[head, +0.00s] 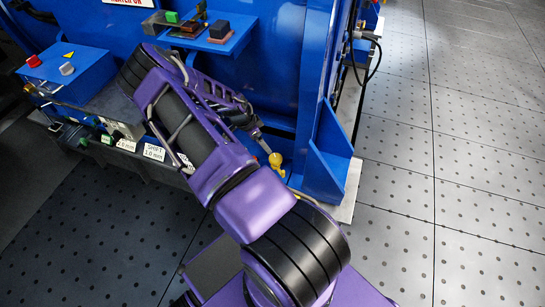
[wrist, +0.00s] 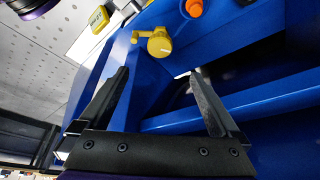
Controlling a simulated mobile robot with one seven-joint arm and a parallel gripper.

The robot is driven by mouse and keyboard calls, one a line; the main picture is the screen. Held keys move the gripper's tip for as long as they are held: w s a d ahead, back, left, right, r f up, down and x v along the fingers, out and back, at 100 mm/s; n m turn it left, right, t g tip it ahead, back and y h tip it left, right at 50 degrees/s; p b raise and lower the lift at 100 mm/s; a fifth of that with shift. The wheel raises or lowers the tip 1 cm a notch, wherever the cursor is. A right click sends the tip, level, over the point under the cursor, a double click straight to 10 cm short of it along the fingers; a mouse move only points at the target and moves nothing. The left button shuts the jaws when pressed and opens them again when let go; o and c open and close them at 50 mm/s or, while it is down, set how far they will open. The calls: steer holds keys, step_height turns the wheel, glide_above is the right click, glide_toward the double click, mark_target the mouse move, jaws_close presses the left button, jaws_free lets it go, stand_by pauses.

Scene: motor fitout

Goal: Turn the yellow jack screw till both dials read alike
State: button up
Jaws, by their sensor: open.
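The yellow jack screw (head: 275,161) stands low by the foot of the blue machine, near its right corner, in the head view. In the wrist view its round yellow head (wrist: 160,46) faces me, with a white mark on it and a yellow arm to its left. My gripper (wrist: 160,72) is open and empty. Its two fingers point toward the screw head, which appears beyond and between the tips, apart from them. In the head view my gripper (head: 261,143) is just above and left of the screw, partly hidden by my arm. I can make out neither dial face.
A blue upright bracket (head: 330,165) stands right of the screw. An orange knob (wrist: 194,8) and a yellow tag (wrist: 98,19) are near it. A control box (head: 66,70) and shim labels (head: 153,153) lie left. Perforated floor (head: 430,190) at right is clear.

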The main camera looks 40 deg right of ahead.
mark_target(276, 157)
steer(key=b+x, duration=0.2)
steer(key=x, duration=1.2)
steer(key=shift+r, duration=0.1)
steer(key=c, duration=1.4)
steer(key=n+t, duration=0.1)
steer(key=n, duration=0.2)
steer(key=shift+s+d, duration=0.1)
steer(key=shift+s, duration=0.1)
steer(key=shift+n+t, duration=0.5)
steer(key=shift+n, duration=0.4)
steer(key=o, duration=1.4)
steer(key=shift+r, duration=0.1)
